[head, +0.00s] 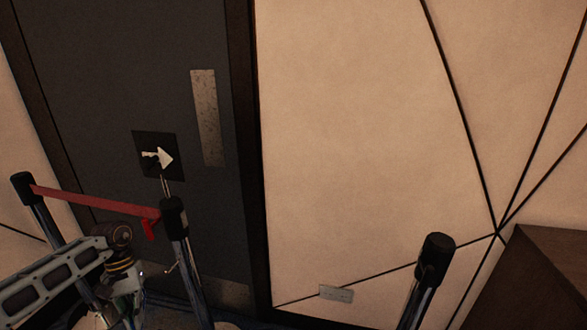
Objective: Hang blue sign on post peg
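No blue sign shows in the head view. A black-topped metal post (175,225) stands in front of the dark door at the lower left. A small light peg-like piece (172,267) seems to stick out from its left side. A dark square sign (155,156) with a white right-pointing arrow stands above this post on a thin rod. My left arm comes in from the lower left, and my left gripper (128,306) is low, left of the post. Its fingers are dark and cut by the bottom edge, so its opening is unclear. My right gripper is out of view.
A red belt (95,202) runs from another post (32,205) on the left to the middle post. A third post (429,275) stands at the lower right. A brown box-like block (535,285) fills the lower right corner. A beige wall stands behind.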

